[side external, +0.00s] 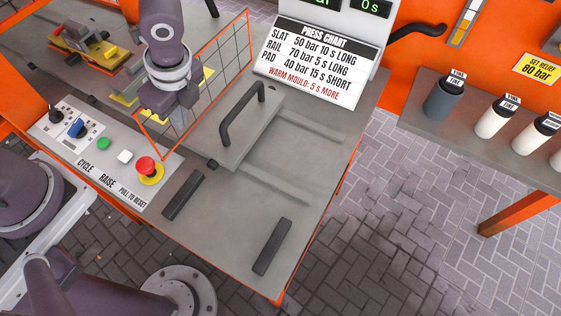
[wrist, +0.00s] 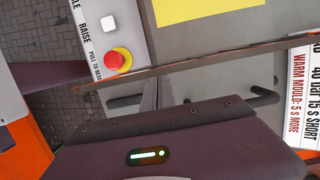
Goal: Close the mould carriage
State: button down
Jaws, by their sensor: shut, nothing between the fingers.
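The mould carriage (side external: 258,132) is a flat grey plate with a tall black handle (side external: 243,112), on the grey press table in the side view. It sits beside the orange-framed mesh guard (side external: 215,75), with rail lines running to its right. My gripper (side external: 172,112) is on the left of the handle, behind the guard's mesh, and does not touch the handle. It is shut and empty, though its fingertips are hard to make out. A dark bar at right there may be part of the handle.
Two black bars (side external: 183,196) (side external: 272,247) stand on the table's front part. A control panel with a red stop button (side external: 146,166) lies at left. The press chart (side external: 310,62) stands behind the carriage. A shelf with tint bottles (side external: 443,98) is at right.

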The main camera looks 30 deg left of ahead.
jog(key=a, duration=4.3)
jog(key=shift+a, duration=0.1)
jog(key=d+r, duration=0.6)
jog(key=r, duration=0.4)
jog(key=w+d+y, duration=0.2)
jog(key=w, duration=0.4)
jog(key=x, duration=1)
jog(key=shift+w+d+f, duration=0.15)
jog(key=shift+d+f, duration=0.15)
jog(key=shift+f, duration=0.2)
jog(key=a, duration=0.2)
jog(key=shift+a+r, duration=0.15)
jog(key=shift+a, duration=0.8)
